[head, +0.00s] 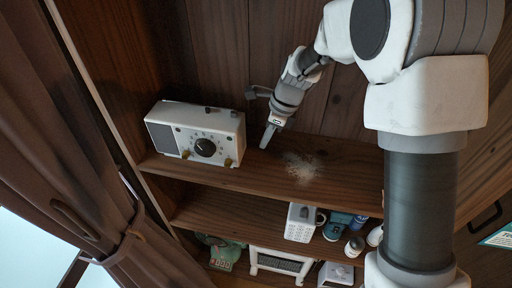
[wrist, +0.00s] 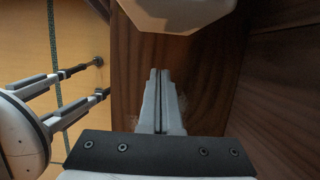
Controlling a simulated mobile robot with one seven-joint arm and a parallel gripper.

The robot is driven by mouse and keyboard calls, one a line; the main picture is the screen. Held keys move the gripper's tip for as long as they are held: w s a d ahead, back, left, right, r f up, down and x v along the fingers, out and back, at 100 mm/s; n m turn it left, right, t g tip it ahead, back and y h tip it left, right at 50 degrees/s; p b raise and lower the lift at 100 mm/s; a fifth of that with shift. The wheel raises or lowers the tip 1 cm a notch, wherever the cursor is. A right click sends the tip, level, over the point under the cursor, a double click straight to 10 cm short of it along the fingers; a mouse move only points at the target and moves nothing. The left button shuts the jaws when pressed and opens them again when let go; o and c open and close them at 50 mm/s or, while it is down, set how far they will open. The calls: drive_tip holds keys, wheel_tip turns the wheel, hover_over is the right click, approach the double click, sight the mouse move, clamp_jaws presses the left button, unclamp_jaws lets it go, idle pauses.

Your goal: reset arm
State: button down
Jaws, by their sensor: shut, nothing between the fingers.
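My gripper (head: 267,137) is over the upper wooden shelf (head: 340,180) in the head view, just right of a white radio (head: 196,133) with a dark dial. Its fingers point down toward the shelf. I cannot tell if the fingertips touch the board. In the wrist view my gripper (wrist: 159,75) has its two fingers together with nothing between them. A pale object (wrist: 178,10) is at the top of the wrist view, beyond the fingertips and only partly in frame. A pale powdery patch (head: 301,167) lies on the shelf right of my gripper.
The lower shelf holds a white perforated box (head: 300,222), small bottles (head: 354,247) and a white framed item (head: 281,264). A brown curtain (head: 70,150) hangs at the left. The upper shelf looks clear right of the powdery patch, up to my arm.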

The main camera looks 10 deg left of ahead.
drive_tip(key=v, duration=0.6)
drive_tip(key=shift+r, duration=0.25)
drive_tip(key=s+d+r+n+t+h+b, duration=0.1)
drive_tip(key=s+d+r+n+t, duration=0.1)
drive_tip(key=s+d+r+n, duration=0.6)
drive_tip(key=s+d+r+n+t+h, duration=0.1)
drive_tip(key=s+d+r+n+t, duration=0.1)
drive_tip(key=s+d+r+n, duration=0.5)
drive_tip(key=s+d+f+n+t+h, duration=0.1)
drive_tip(key=s+d+f+n, duration=0.2)
drive_tip(key=s+d, duration=0.4)
drive_tip(key=shift+d+f+t, duration=0.2)
drive_tip(key=shift+f+t, duration=0.1)
drive_tip(key=shift+f, duration=0.1)
